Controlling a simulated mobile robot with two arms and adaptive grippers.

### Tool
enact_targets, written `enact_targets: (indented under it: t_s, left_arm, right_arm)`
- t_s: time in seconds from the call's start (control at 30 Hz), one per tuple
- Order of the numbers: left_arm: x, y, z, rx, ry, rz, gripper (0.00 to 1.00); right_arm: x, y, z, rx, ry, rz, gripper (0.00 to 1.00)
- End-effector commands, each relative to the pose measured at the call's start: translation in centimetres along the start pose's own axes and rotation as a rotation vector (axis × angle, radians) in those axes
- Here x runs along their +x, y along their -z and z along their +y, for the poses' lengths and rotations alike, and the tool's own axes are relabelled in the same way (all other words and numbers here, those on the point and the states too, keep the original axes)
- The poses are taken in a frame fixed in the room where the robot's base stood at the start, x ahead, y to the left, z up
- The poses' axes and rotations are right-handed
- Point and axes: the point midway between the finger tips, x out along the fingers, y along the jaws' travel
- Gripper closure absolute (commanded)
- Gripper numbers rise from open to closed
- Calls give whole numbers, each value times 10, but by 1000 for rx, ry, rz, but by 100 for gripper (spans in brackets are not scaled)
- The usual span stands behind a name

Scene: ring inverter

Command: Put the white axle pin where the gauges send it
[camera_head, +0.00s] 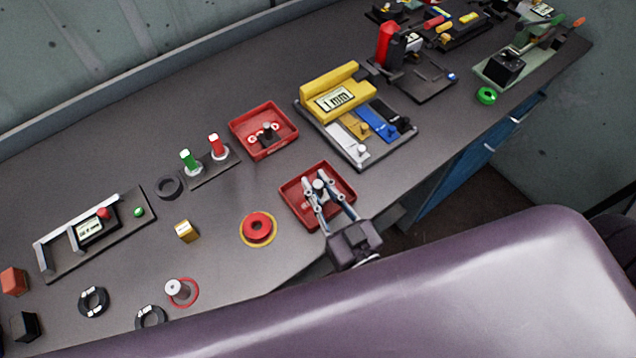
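A pale cylindrical pin (178,289), which looks like the white axle pin, stands upright at the front, beside or partly over a red circle mark. A yellow gauge (345,86) with a "1 mm" display stands right of centre; another gauge (92,230) with a small, unreadable display lies at the left. My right gripper (320,184) is over a red tray (290,206), fingers apart and pointing away from me. A small pale round thing shows between the fingertips; I cannot tell whether they touch it. My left gripper is not in view.
Green and red upright pieces (216,145) stand on a dark base.

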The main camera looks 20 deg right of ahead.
Motion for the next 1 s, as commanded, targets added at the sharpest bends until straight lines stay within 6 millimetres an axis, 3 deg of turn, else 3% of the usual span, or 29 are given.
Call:
enact_targets:
  t_s: [0.13,0.47,0.67,1.0]
  left_arm:
    - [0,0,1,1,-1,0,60]
    - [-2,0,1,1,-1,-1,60]
    - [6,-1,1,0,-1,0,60]
    - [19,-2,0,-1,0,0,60]
  right_arm:
    - [0,1,0,0,0,0,67]
    - [0,5,0,0,0,1,67]
    - [-28,0,0,0,0,-4,67]
    - [-94,1,0,1,0,-4,67]
